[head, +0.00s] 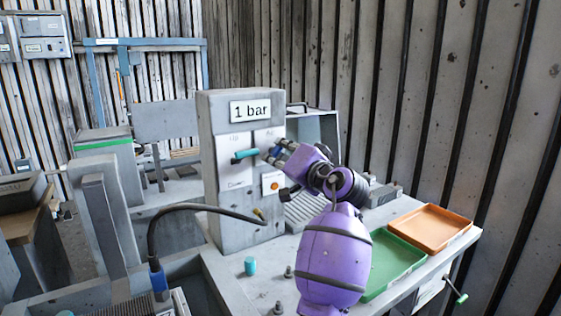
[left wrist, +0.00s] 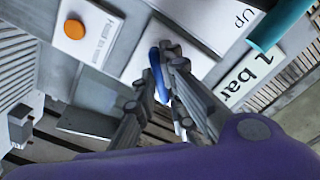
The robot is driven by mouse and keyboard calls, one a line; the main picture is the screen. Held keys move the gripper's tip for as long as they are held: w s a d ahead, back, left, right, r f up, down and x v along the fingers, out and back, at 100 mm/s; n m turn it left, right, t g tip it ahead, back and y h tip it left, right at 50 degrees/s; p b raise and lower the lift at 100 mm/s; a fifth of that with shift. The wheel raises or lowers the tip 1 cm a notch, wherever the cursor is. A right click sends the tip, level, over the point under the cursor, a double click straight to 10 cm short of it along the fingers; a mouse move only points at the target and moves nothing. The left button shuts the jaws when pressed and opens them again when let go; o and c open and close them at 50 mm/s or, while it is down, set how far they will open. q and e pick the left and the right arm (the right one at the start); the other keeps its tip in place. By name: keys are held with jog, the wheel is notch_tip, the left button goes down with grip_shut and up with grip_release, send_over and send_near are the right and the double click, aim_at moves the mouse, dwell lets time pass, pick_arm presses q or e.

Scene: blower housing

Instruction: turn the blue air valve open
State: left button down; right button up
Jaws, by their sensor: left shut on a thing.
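The blue air valve (left wrist: 156,72) shows in the left wrist view as a narrow blue handle between my fingertips, in front of the grey panel. In the head view my fingers mostly hide it. My left gripper (head: 276,154) is at the right part of the grey control panel (head: 211,135), its fingers shut on the blue handle. The gripper also shows in the left wrist view (left wrist: 160,80), with one finger on each side of the handle. My right gripper is not in view.
A teal lever (head: 246,155) sticks out left of my gripper. An orange button (head: 274,186) is below, and a "1 bar" sign (head: 250,111) above. A green tray (head: 392,262) and an orange tray (head: 430,232) lie at right. A black hose (head: 190,207) runs at left.

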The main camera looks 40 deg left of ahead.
pick_arm(q)
jog(key=n+b, duration=0.1)
jog(key=n, duration=0.1)
jog(key=n+b, duration=0.2)
jog(key=shift+f+n, duration=0.2)
jog(key=shift+n, duration=0.1)
jog(key=shift+n+b, duration=0.75)
jog(key=shift+n, duration=0.45)
jog(key=shift+r+n+b, duration=0.1)
jog(key=shift+n+b, duration=0.4)
jog(key=shift+n, duration=0.5)
jog(key=shift+r, duration=0.1)
jog(key=c, duration=1.8)
grip_release()
